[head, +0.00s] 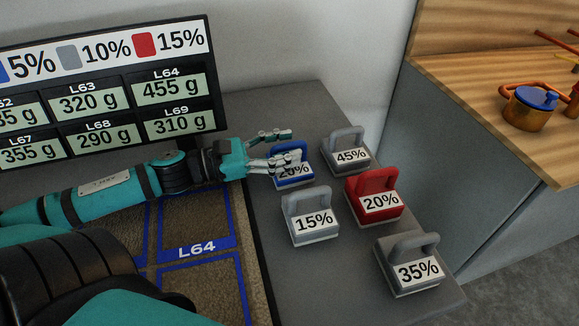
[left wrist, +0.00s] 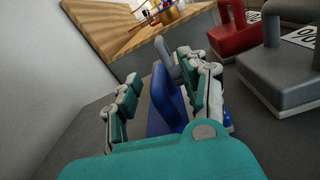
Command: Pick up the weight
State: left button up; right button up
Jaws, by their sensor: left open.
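Several weights with handles and percent labels stand on the grey table. The blue weight (head: 295,181) is partly hidden by my left gripper; its label seems to read 25%. The grey 45% weight (head: 347,146) is behind it, the red 20% weight (head: 376,187) to its right, and the grey 15% weight (head: 313,232) in front. The grey 35% weight (head: 412,278) is nearest the front right corner. My left gripper (head: 287,150) is open at the blue weight. In the left wrist view, the blue weight (left wrist: 160,105) shows between the spread fingers.
A display board (head: 100,95) with gram readings stands at the back left. A brown mat with blue-outlined squares (head: 205,285) lies left of the weights. At right, a wooden counter (head: 480,85) holds a brass pot with a blue lid (head: 533,105).

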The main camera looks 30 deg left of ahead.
pick_arm(q)
jog(key=shift+w+d, duration=0.2)
jog(key=shift+c, duration=0.3)
grip_shut()
jog(key=shift+r, duration=0.15)
